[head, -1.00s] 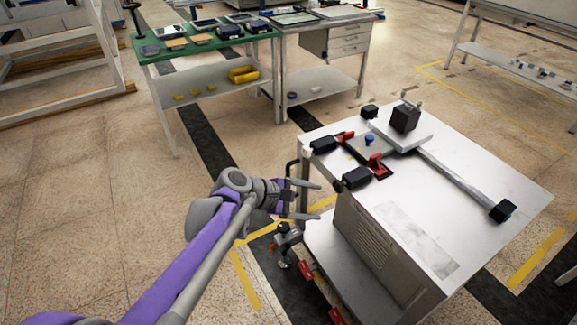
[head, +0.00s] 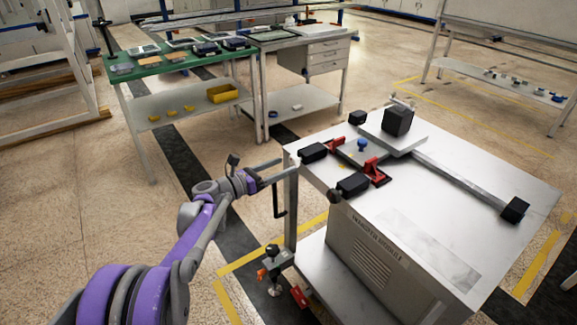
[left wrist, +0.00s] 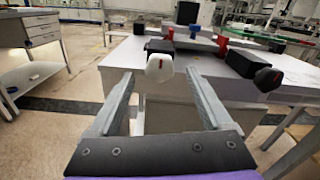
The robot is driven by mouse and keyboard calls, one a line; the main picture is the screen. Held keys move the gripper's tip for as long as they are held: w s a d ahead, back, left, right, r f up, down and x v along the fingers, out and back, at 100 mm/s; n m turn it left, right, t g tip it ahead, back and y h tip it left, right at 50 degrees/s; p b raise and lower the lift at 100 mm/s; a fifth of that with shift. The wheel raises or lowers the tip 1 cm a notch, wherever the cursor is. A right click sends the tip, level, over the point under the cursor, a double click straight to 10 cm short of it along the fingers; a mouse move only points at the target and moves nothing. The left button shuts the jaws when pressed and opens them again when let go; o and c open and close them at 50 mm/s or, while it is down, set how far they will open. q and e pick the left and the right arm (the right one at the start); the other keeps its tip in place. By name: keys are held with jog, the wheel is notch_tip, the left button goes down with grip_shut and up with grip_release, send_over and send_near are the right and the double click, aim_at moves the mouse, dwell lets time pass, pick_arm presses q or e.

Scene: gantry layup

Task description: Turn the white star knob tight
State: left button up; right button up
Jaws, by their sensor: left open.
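The white star knob (left wrist: 160,68), with a red mark, faces me in the left wrist view, at the front end of a black block (left wrist: 166,48). I cannot pick the white knob out in the head view. My left gripper (head: 280,169) is open at the near left corner of the metal table (head: 430,220). In the left wrist view its two fingers (left wrist: 159,75) point at the white knob, one on each side in the picture. The knob appears just beyond the tips; contact is not visible. My right gripper is not in view.
A black knob (left wrist: 268,79) with a red mark sits to the right of the white one. Red clamps (head: 372,168), a blue knob (head: 361,145) and black blocks stand on the table.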

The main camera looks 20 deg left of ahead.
aim_at(294, 161)
pick_arm(q)
jog(key=shift+x, duration=1.45)
jog(key=shift+c, duration=0.3)
grip_shut()
